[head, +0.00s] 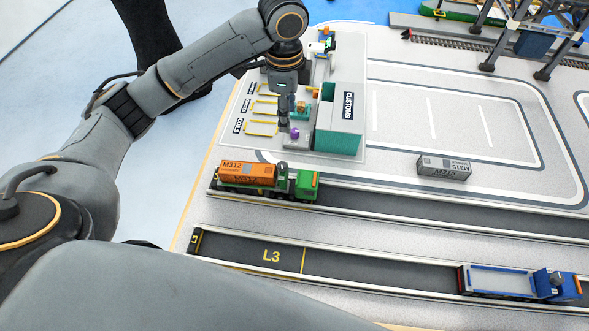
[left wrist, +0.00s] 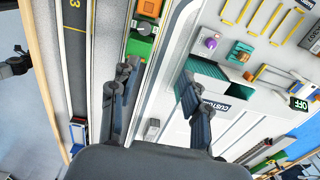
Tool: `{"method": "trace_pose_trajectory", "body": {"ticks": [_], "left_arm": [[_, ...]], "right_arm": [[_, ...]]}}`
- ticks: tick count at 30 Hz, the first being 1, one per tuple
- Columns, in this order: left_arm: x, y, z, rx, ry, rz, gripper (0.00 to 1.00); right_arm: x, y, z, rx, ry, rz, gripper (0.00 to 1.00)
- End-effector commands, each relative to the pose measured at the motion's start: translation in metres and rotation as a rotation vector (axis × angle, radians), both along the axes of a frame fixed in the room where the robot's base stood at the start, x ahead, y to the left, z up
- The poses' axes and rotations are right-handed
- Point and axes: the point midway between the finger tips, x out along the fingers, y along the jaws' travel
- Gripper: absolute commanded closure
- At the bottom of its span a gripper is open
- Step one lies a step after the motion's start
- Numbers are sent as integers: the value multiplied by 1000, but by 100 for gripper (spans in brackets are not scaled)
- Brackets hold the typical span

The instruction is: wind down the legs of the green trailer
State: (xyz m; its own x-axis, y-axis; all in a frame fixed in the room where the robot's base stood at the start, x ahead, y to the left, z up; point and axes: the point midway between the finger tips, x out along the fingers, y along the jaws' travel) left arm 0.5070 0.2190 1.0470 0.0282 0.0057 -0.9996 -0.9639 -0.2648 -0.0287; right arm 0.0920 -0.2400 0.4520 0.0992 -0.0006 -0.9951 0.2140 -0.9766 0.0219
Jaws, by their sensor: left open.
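The green trailer (head: 245,190) stands in the second lane from the front, carrying an orange container (head: 248,172) marked M312. A green truck cab (head: 308,185) is at its right end. In the left wrist view the cab (left wrist: 140,45) and the orange container (left wrist: 150,8) show at the top. The trailer's legs are too small or hidden to make out. My left gripper (head: 286,120) points down over the customs area, behind the trailer and apart from it. In the left wrist view its two fingers (left wrist: 156,76) are spread, with nothing between them. My right gripper is not in view.
The grey and teal customs building (head: 340,120) stands close right of my left gripper, with a purple knob (head: 295,133) beside it. A grey container (head: 443,167) lies to the right.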

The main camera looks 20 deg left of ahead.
Motion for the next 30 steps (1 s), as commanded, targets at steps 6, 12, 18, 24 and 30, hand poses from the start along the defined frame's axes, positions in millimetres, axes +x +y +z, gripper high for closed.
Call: {"method": "trace_pose_trajectory", "body": {"ticks": [6,12,18,24,30], "left_arm": [[-36,9,-6,-1,28,-84,53],[-39,9,-23,-4,34,-90,53],[-40,9,-64,-2,36,-89,53],[-39,9,-105,-3,32,-87,53],[-38,9,-132,-4,30,-89,53]], "right_arm": [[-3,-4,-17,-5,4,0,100],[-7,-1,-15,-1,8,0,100],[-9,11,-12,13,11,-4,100],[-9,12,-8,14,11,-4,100],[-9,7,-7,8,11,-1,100]]}}
